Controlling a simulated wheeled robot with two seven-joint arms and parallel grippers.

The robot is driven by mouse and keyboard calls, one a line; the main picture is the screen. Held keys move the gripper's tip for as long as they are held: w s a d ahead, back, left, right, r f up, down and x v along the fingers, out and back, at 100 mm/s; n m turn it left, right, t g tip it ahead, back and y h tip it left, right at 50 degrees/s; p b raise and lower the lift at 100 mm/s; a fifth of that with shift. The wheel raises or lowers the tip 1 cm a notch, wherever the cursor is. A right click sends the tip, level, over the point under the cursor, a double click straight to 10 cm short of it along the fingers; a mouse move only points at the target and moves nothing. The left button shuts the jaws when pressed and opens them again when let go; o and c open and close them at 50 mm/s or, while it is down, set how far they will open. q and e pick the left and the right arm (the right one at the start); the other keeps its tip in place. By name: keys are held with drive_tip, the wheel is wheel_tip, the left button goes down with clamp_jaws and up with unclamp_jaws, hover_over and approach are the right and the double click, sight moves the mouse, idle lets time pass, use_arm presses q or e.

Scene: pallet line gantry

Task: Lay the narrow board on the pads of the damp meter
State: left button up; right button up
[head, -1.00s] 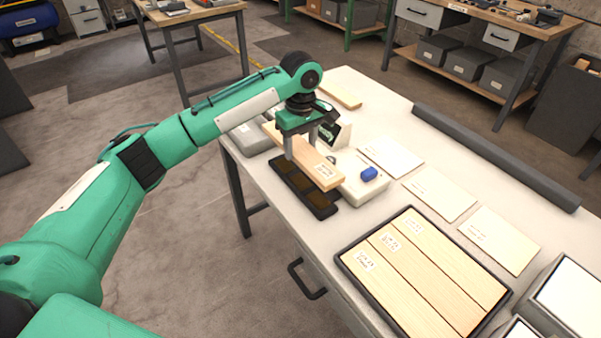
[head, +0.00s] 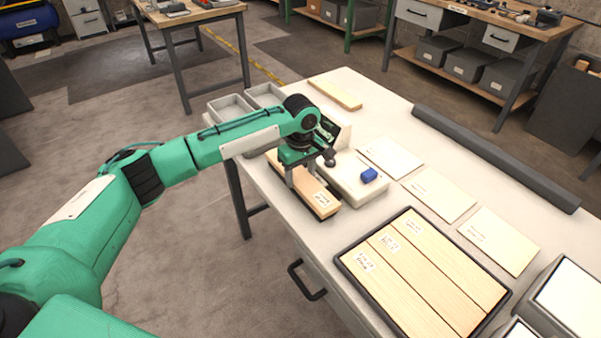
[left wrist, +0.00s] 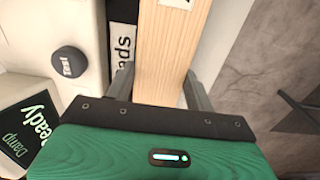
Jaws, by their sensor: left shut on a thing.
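The narrow board (head: 318,195) is pale wood with a label near its right end. It lies lengthwise over the dark pad strip (head: 322,216) of the damp meter, resting on it or very close above; the pads are mostly hidden. My left gripper (head: 303,178) is shut across the board's middle; the board also shows between the fingers in the left wrist view (left wrist: 166,50). My right gripper is out of view.
A dark-rimmed tray (head: 345,262) with three boards lies in front. Flat pale sheets (head: 440,195) lie to the right. Grey bins (head: 230,108) and a loose board (head: 335,94) are at the back. A dark roll (head: 495,155) lines the far edge.

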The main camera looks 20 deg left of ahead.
sight(301, 177)
use_arm(q)
drive_tip(key=o, duration=1.1)
drive_tip(key=shift+c, duration=0.2)
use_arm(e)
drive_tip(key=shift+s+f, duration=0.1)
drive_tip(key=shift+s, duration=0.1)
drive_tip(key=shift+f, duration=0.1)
use_arm(q)
wheel_tip(301, 177, up, 12)
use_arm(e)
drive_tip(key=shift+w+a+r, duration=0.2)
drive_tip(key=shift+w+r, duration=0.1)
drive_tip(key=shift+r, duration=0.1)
